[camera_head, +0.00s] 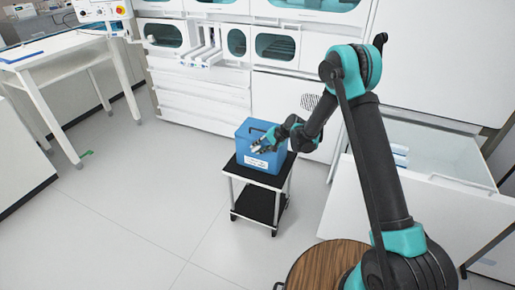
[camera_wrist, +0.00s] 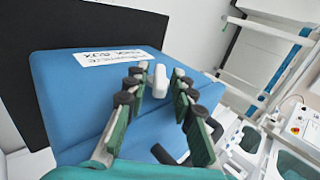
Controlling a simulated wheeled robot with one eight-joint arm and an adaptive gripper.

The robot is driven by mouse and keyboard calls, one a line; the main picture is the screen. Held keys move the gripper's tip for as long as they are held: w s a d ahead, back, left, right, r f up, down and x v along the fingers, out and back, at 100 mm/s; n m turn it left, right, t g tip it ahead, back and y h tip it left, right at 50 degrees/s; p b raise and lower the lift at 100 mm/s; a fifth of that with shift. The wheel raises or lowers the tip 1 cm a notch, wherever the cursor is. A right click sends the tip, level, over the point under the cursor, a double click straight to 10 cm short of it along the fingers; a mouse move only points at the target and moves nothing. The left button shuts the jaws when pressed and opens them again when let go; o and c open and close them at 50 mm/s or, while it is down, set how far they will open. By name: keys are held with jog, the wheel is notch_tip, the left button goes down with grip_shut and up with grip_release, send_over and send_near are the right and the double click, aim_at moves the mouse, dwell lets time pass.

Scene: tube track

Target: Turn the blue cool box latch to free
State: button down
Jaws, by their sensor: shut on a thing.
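The blue cool box (camera_head: 246,147) stands on a small black-topped trolley. In the head view my gripper (camera_head: 263,146) reaches the box from the right and hides the latch. A dark bent handle (camera_wrist: 168,155) shows below the fingers in the wrist view, partly covered by my gripper.
The trolley (camera_head: 272,187) has a black lower shelf and casters. White cabinets (camera_head: 200,95) stand close behind it. An open white drawer (camera_head: 440,150) lies to the right, and a round wooden top (camera_head: 318,265) is near the front.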

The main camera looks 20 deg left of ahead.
dwell(0.3)
jog(key=c, duration=1.6)
grip_release()
jog(key=shift+o, duration=0.2)
jog(key=v, duration=1.2)
jog(key=shift+f, duration=0.15)
jog(key=shift+d, duration=0.2)
